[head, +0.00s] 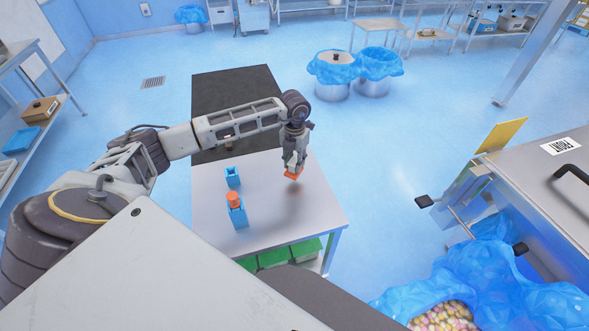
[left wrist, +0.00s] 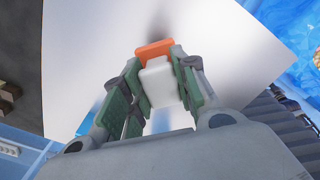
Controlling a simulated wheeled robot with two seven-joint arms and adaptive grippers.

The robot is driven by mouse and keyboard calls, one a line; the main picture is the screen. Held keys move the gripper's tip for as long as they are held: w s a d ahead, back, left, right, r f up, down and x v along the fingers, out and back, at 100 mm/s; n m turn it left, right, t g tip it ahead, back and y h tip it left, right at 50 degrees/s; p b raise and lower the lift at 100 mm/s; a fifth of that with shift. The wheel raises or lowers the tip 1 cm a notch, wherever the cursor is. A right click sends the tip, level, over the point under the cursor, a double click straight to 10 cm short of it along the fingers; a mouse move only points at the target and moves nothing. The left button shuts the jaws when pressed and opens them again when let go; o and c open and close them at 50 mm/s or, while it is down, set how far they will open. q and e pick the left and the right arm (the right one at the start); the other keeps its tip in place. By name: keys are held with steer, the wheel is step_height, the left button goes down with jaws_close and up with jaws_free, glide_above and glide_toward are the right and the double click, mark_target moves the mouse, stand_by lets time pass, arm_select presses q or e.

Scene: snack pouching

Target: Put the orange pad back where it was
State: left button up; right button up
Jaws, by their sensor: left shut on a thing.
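The orange pad (head: 294,174) hangs below my left gripper (head: 295,162), above the right part of the steel table (head: 270,215). In the left wrist view the gripper (left wrist: 158,95) is shut on a white block (left wrist: 158,82), with the orange pad (left wrist: 154,48) at its far end. A small blue holder (head: 232,178) stands on the table to the left and looks empty. Nearer me, a second blue holder (head: 238,216) has an orange rounded piece (head: 233,199) on top. My right gripper is not in view.
A dark mat or belt (head: 230,95) lies behind the table. Green bins (head: 273,258) sit under its front edge. At right are a steel machine (head: 550,185) and a blue-lined container (head: 400,298) of small snacks. The table's right part is clear.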

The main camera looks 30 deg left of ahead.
mark_target(295, 160)
arm_select(q)
steer(key=shift+f, duration=0.35)
steer(key=shift+f+p, duration=0.35)
steer(key=shift+f, duration=1.55)
steer(key=shift+f, duration=0.1)
steer(key=o, duration=1)
steer(key=shift+c, duration=0.2)
steer(key=shift+r, duration=0.2)
step_height(295, 160, up, 12)
steer(key=shift+f+b, duration=0.1)
steer(key=shift+b, duration=1)
